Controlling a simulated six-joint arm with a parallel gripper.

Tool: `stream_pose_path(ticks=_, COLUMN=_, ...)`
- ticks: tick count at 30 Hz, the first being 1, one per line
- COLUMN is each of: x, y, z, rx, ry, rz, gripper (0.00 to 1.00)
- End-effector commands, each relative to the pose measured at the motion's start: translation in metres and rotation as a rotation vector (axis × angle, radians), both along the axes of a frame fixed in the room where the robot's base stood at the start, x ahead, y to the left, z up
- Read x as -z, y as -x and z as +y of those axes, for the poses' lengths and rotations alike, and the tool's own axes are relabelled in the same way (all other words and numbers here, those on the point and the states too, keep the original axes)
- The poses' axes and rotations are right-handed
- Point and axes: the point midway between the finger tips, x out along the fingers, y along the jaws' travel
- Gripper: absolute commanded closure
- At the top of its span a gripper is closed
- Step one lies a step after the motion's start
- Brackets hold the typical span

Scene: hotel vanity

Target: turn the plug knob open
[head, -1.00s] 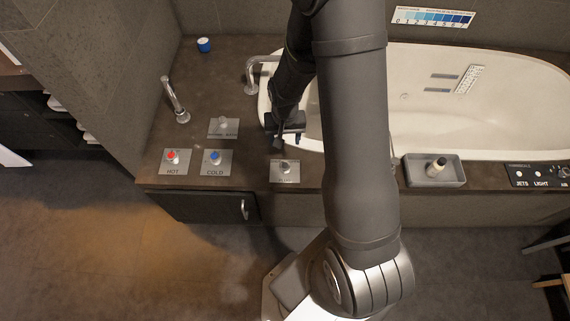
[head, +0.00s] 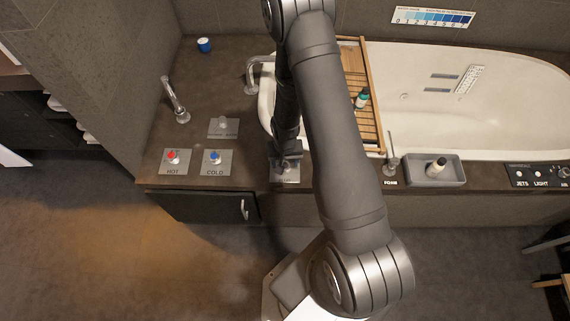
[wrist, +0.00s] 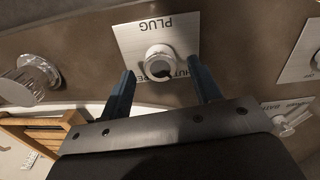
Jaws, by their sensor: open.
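The plug knob (wrist: 160,62) is a round metal knob on a silver plate (wrist: 185,30) marked PLUG, upside down in the wrist view. My gripper (wrist: 164,82) is open, with one blue finger on each side of the knob's near part. A gap shows between each finger and the knob, and I cannot tell how far the tips reach down. In the head view my gripper (head: 286,160) is over the plug plate (head: 284,179), and it hides most of the knob.
The hot knob (head: 172,155) and cold knob (head: 215,156) stand to the left. A wooden bath tray (head: 362,127) with a green bottle (head: 362,98) spans the tub (head: 430,120). A grey tray (head: 450,180) and a metal handle (head: 392,150) are to the right.

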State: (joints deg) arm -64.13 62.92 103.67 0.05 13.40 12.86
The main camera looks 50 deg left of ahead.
Motion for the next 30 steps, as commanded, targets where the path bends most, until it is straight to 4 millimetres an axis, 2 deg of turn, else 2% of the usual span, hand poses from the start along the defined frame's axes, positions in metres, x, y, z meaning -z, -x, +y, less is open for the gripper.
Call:
stream_pose_path(ticks=6, x=0.019, y=0.000, z=0.000, rx=0.000, ry=0.000, rz=0.000, gripper=0.43)
stream_pose_path(ticks=17, x=0.024, y=0.000, z=0.000, rx=0.000, ry=-0.001, rz=-0.001, gripper=0.43)
stream_pose_path(ticks=18, x=0.024, y=0.000, z=0.000, rx=0.000, ry=-0.001, rz=-0.001, gripper=0.44)
stream_pose_path(ticks=24, x=0.024, y=0.000, z=0.000, rx=0.000, ry=-0.001, rz=-0.001, gripper=0.84)
stream_pose_path(ticks=25, x=0.024, y=0.000, z=0.000, rx=0.000, ry=-0.001, rz=-0.001, gripper=0.87)
stream_pose_path(ticks=30, x=0.024, y=0.000, z=0.000, rx=0.006, ry=-0.001, rz=-0.001, gripper=0.87)
